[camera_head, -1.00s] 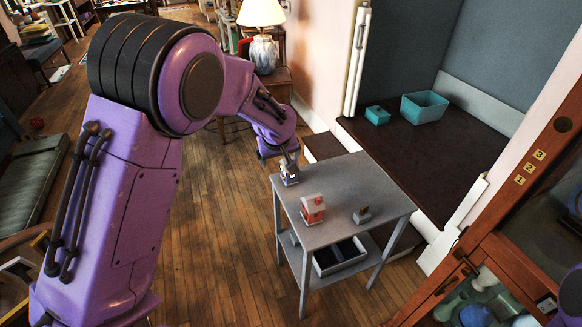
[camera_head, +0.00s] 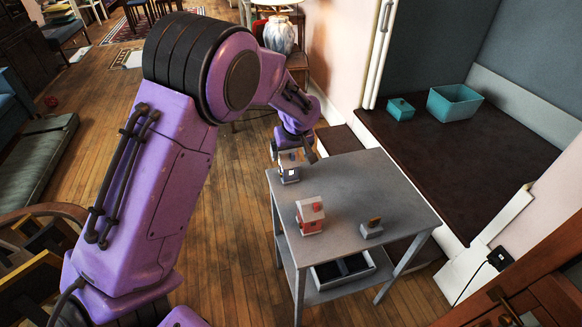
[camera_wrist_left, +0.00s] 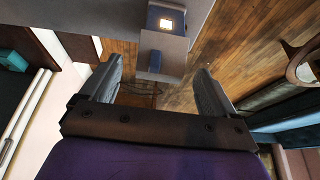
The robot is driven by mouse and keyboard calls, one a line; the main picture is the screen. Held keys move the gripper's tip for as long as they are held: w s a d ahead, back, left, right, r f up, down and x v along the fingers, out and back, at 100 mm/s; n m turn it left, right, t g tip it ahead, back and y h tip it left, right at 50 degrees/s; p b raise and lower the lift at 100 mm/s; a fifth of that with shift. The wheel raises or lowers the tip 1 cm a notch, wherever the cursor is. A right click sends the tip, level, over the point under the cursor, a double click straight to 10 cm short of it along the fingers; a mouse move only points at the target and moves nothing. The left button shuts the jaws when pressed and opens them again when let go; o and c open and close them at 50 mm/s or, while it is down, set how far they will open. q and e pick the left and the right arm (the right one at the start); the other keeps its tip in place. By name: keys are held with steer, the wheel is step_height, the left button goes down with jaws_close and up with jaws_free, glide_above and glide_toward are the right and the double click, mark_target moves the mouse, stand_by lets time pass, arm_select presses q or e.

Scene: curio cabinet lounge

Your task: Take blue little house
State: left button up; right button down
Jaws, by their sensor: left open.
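A little house (camera_head: 289,171) stands upright at the far left corner of the grey side table (camera_head: 345,180); it looks pale and dark in the head view. In the left wrist view the house (camera_wrist_left: 165,55) shows grey-blue sides and a dark blue part around a lit window. My left gripper (camera_head: 293,156) is open at the house, its fingers apart. In the left wrist view its fingertips (camera_wrist_left: 160,66) lie on either side of the house's near end, with gaps. I cannot tell how deep the house sits between them. My right gripper is not in view.
A white and red little house (camera_head: 310,216) and a small grey block with an orange-brown top (camera_head: 371,228) stand on the same table. A divided tray (camera_head: 343,268) lies on the lower shelf. Teal boxes (camera_head: 454,102) sit on the dark ledge at right.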

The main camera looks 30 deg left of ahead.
mark_target(288, 162)
arm_select(q)
steer(key=shift+a+f, duration=0.35)
steer(key=shift+f, duration=0.55)
steer(key=x, duration=0.5)
steer(key=shift+w+d, duration=0.1)
steer(key=shift+d, duration=0.15)
steer(key=shift+r, duration=0.1)
steer(key=c, duration=1.2)
